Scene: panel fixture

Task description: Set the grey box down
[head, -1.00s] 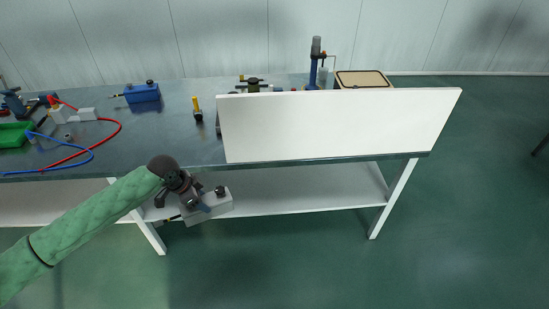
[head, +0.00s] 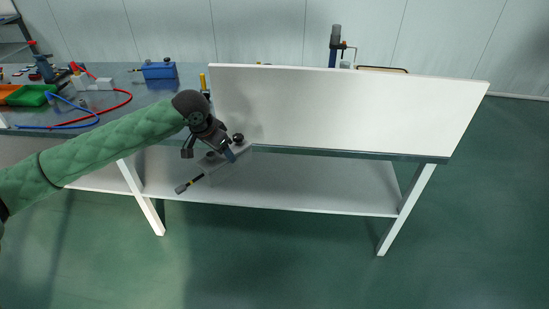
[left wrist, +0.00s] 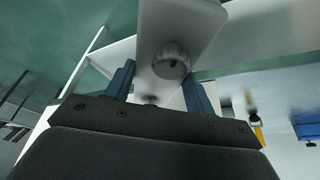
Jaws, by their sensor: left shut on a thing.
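The grey box (head: 217,172) has a dark round knob on top and a black-and-yellow piece sticking out at its left end. My left gripper (head: 229,153) is shut on the grey box and holds it in front of the workbench's front edge, near the lower left corner of the white panel. In the left wrist view the grey box (left wrist: 186,20) shows with its round knob (left wrist: 171,62) between the two blue fingers of my left gripper (left wrist: 158,88). The gripper hides part of the box in the head view. My right gripper is not in view.
The upright white panel (head: 345,108) covers much of the bench's right part. On the dark bench top (head: 130,89) are a blue box (head: 160,71), a green tray (head: 36,95), and red and blue cables. A white lower shelf (head: 310,185) runs below and looks bare.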

